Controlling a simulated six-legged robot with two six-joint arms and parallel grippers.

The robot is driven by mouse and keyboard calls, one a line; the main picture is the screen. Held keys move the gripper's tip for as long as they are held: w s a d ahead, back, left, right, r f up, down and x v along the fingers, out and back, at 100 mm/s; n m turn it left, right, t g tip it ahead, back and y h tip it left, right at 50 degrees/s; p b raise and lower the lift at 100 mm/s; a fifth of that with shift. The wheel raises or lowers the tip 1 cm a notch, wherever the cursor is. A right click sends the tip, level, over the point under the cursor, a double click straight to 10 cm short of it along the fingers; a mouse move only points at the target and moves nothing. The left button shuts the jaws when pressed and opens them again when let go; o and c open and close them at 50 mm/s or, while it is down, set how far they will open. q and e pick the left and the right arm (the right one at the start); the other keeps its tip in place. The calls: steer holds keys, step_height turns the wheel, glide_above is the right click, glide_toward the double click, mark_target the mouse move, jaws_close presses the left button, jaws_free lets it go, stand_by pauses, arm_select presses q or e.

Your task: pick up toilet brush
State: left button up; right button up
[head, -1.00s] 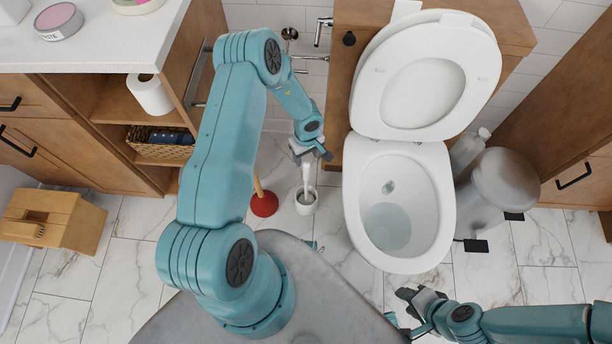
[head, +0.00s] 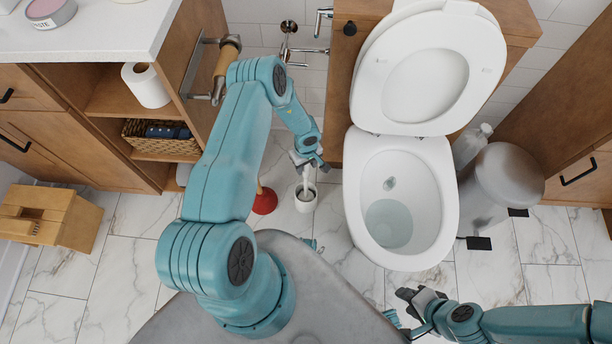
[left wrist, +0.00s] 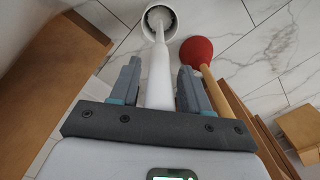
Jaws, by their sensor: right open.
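The white toilet brush (head: 306,181) stands in its white round holder (head: 305,204) on the floor, left of the toilet. In the left wrist view the brush handle (left wrist: 160,80) runs up between the fingers of my left gripper (left wrist: 158,85), and the holder (left wrist: 173,28) shows beyond it. The fingers are on either side of the handle with a gap to each, so the gripper is open around it. In the head view my left gripper (head: 308,160) is above the holder. My right gripper (head: 415,298) is open and empty, low in front of the toilet.
A red plunger (head: 264,202) with a wooden handle stands just left of the holder. The toilet (head: 446,220) with raised lid is close on the right. A wooden cabinet (head: 195,90) is on the left, and a wooden stool (head: 75,218) stands at far left.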

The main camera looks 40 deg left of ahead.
arm_select(q)
jaws_close()
